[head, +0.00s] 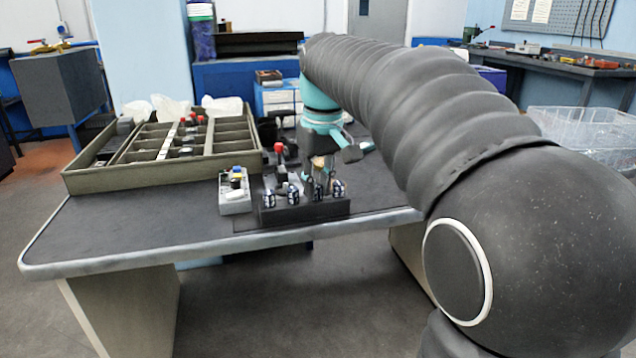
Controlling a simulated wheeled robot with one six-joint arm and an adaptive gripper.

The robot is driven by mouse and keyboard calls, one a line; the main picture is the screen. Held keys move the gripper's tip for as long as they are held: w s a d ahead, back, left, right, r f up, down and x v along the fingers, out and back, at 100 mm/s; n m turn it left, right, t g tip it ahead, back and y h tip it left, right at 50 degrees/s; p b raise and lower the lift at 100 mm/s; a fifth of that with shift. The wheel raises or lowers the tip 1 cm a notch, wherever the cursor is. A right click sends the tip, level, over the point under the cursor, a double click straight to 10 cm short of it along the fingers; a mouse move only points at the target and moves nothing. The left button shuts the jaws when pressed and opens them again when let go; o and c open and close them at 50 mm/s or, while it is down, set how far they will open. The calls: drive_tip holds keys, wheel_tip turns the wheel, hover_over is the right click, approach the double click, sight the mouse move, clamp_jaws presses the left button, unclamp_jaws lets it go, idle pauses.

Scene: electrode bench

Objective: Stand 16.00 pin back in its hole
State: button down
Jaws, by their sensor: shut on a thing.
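My gripper (328,155), teal with dark finger parts, is above the back right of a black pin block (284,212) near the table's front edge. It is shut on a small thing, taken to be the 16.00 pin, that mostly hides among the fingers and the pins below. Several pins with black-and-white marked heads stand in the block, one of them a pin (293,193) near its middle. The marks are too small to read, so I cannot tell which is 16.00. The holes are hidden, and I cannot tell whether the held pin touches the block.
A small light grey box (235,204) with knobs stands just left of the block. A large divided wooden tray (105,181) fills the table's back left. A red-topped item (279,148) stands behind the block. The dark tabletop (130,222) is clear at front left.

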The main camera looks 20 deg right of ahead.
drive_tip(key=c, duration=0.9)
unclamp_jaws()
drive_tip(key=shift+c, duration=0.2)
drive_tip(key=shift+r, duration=0.1)
wheel_tip(320, 180, up, 12)
drive_tip(key=s, duration=0.1)
drive_tip(key=shift+s+d, duration=0.2)
drive_tip(key=shift+s, duration=0.05)
drive_tip(key=shift+r+p, duration=1.3)
drive_tip(key=shift+r, duration=1.1)
